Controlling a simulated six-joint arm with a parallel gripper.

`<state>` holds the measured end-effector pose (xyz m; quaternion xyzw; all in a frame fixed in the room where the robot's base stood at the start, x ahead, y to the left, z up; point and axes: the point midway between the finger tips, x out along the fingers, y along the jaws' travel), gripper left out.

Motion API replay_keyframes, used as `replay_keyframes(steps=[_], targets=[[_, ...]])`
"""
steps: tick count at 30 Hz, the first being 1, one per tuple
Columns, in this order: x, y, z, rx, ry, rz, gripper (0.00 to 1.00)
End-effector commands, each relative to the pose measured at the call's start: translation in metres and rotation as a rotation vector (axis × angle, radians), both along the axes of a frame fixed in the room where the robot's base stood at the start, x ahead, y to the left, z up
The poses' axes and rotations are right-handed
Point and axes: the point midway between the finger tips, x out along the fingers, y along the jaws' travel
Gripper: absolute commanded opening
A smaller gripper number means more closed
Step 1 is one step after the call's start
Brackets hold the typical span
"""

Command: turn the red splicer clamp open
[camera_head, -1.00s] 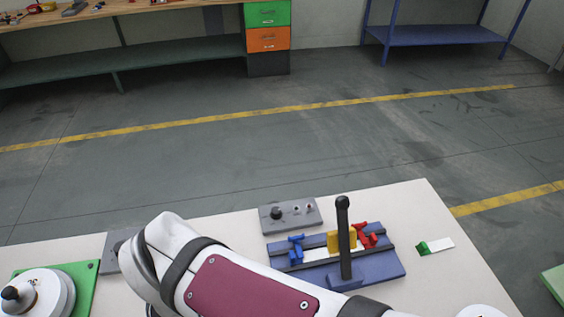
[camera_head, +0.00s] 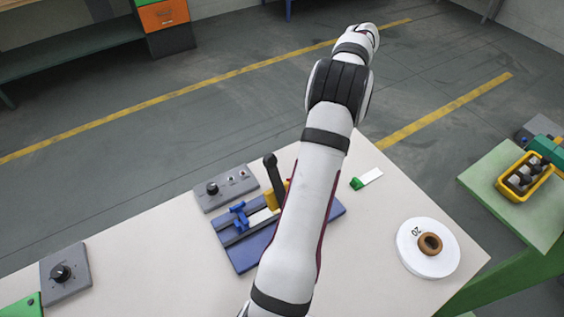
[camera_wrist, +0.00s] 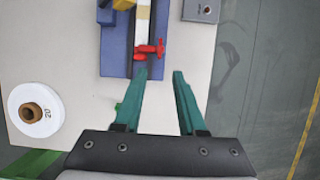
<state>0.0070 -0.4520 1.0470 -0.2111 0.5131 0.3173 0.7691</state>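The red splicer clamp (camera_wrist: 148,50) shows in the wrist view, on the near end of the blue splicer base (camera_wrist: 115,50). A red arm of it sticks out to the right. My gripper (camera_wrist: 159,75) is open and empty, its two green fingers apart just below the clamp in the picture, with no contact that I can make out. In the head view my arm hides the red clamp, and the gripper is not visible. There the splicer base (camera_head: 240,256) shows with a blue clamp (camera_head: 239,213), a yellow block (camera_head: 271,199) and a black lever (camera_head: 274,172).
A grey control box (camera_head: 226,188) stands behind the splicer. A white reel (camera_head: 412,257) with a brown core lies to the right. A green-and-white piece (camera_head: 368,179) lies near the far table edge. A yellow bin (camera_head: 524,176) sits on a green table at right.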

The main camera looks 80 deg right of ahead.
Motion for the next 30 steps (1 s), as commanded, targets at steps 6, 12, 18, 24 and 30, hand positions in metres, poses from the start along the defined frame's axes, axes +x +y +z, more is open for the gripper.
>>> replay_keyframes(steps=[6,12,18,24,30], targets=[[0.018,0.019,-0.059,0.006,0.002,0.003,0.40],[0.032,0.032,-0.104,0.003,0.002,0.005,0.40],[0.038,0.037,-0.124,0.001,0.001,0.004,0.40],[0.039,0.038,-0.127,0.000,0.002,0.005,0.40],[0.039,0.038,-0.127,0.000,0.002,0.005,0.20]])
